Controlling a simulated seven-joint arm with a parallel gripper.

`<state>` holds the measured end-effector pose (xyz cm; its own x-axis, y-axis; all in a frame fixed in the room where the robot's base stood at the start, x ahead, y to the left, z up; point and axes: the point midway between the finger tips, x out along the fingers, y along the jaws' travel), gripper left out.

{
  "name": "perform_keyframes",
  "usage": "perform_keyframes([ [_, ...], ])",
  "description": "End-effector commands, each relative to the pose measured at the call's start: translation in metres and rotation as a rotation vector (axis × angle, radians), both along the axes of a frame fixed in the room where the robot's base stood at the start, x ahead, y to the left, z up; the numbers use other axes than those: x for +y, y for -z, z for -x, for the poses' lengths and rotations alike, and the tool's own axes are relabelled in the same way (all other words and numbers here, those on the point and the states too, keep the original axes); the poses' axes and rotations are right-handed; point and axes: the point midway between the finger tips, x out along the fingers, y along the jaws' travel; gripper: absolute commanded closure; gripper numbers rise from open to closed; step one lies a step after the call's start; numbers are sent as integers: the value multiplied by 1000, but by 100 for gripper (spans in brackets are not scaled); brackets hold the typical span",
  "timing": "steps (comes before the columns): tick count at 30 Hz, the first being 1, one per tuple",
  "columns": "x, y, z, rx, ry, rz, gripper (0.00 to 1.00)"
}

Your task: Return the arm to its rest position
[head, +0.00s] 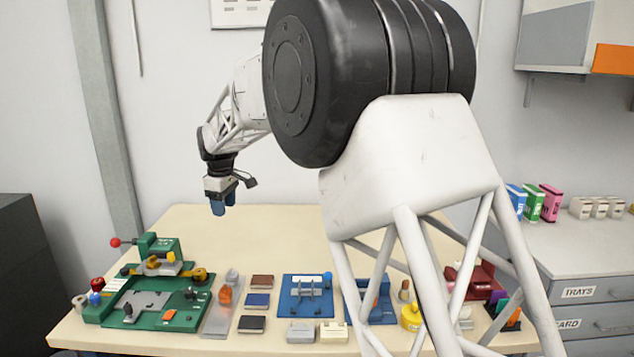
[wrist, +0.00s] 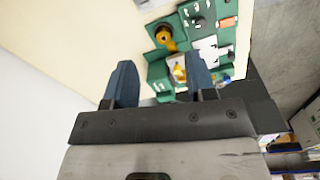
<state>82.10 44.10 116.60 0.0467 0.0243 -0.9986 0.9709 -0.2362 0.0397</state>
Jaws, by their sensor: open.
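My gripper (head: 223,205) hangs in the air above the back left part of the table, with its blue fingers pointing down. In the wrist view my gripper (wrist: 160,85) is open, its two blue fingers wide apart with nothing held between them. My arm reaches from the right foreground across the middle of the head view and hides part of the table's right side.
A cream table (head: 240,235) carries a green fixture (head: 150,300) at left, also in the wrist view (wrist: 160,75). Blue fixtures (head: 306,294), small blocks and a dark red holder (head: 482,283) stand along the front. The table's back is clear. Drawers (head: 588,292) stand at right.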

Motion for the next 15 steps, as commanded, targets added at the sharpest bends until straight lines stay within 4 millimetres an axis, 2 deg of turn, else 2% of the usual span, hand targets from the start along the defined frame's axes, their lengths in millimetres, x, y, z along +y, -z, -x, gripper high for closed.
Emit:
perform_keyframes([
  [1,-16,-8,6,-4,27,-3,49],
  [3,-35,-16,15,-7,65,-6,49],
  [15,-140,-50,74,-30,286,-27,49],
])
